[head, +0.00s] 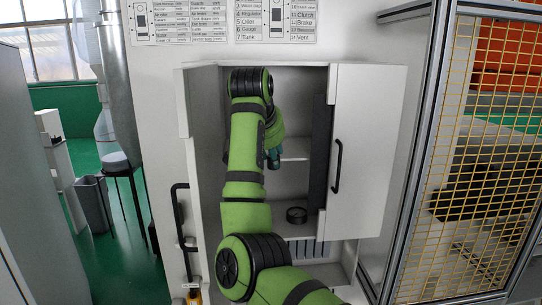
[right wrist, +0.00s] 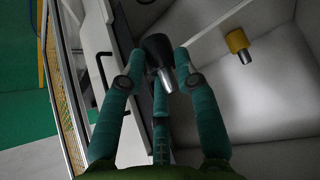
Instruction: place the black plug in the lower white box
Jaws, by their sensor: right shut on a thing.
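A black plug (right wrist: 157,48) with a silver metal end sits between the teal fingers of my right gripper (right wrist: 158,72), which is shut on it. In the head view my right gripper (head: 273,157) is inside the open white cabinet, near the middle shelf and mostly hidden by my green arm; the plug cannot be made out there. The cabinet's lower white compartment (head: 283,180), which I take as the lower white box, is below that shelf. My left gripper is not in view.
A dark round object (head: 297,214) sits on the lower compartment's floor. The cabinet door (head: 368,130), with a black handle, stands open at the right. A yellow plug (right wrist: 237,42) with a metal end lies on a pale surface in the right wrist view. Yellow mesh fencing (head: 465,150) is at far right.

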